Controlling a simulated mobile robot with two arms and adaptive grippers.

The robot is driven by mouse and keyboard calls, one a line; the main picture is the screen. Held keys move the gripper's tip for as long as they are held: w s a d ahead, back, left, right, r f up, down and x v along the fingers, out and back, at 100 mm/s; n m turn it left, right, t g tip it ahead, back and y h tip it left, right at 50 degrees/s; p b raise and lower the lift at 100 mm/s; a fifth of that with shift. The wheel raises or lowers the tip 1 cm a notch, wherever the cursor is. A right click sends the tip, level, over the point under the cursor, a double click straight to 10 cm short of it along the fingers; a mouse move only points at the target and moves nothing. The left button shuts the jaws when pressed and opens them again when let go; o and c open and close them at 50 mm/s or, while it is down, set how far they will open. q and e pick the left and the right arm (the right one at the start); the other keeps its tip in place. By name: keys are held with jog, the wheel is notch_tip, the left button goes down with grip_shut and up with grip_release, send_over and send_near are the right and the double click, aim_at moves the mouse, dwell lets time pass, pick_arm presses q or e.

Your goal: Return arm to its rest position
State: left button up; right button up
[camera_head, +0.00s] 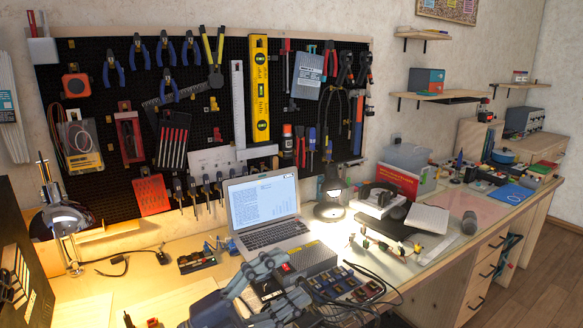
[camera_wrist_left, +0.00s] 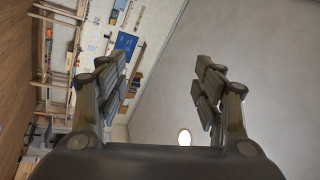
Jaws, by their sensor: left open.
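My left gripper (camera_head: 287,278) is at the lower middle of the head view, above the front of the workbench (camera_head: 136,283). Its grey fingers are spread apart and nothing is held between them. The left forearm comes in from the bottom edge and hides part of the bench front. My right gripper is not in view.
An open laptop (camera_head: 265,211) stands behind the gripper. A black case of small parts (camera_head: 345,285) and loose cables lie close to its right. A desk lamp (camera_head: 62,220) stands at the left. The pegboard (camera_head: 95,190) with tools hangs behind.

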pick_arm(q)
jog(key=w+a+f+n+t+y, duration=0.25)
jog(key=a+n+t+y, duration=0.35)
jog(key=n, duration=0.3)
jog(key=w+a+f+n+t+y, duration=0.1)
jog(key=a+f+n+t+y, duration=0.25)
jog(key=a+n+y, duration=0.4)
jog(key=s+a+f+n+g+y, duration=0.3)
jog(key=f, duration=0.4)
jog(key=s+a+f+n+g+y, duration=0.3)
jog(key=f+n, duration=0.1)
jog(key=f, duration=0.2)
jog(key=s+f+g, duration=0.5)
jog(key=s+f, duration=0.2)
jog(key=s, duration=0.3)
jog(key=s+f+g, duration=0.5)
jog(key=s+f, duration=0.2)
jog(key=s, duration=0.4)
notch_tip(320, 180, down, 26)
jog(key=s+g, duration=0.2)
jog(key=s+a+f+p, duration=0.1)
jog(key=s+a+f, duration=0.1)
jog(key=s+f, duration=1.3)
jog(key=shift+s+a+f+g+h, duration=0.25)
jog(key=shift+s+f+g+h, duration=0.15)
jog(key=shift+s, duration=0.8)
jog(key=shift+r, duration=0.1)
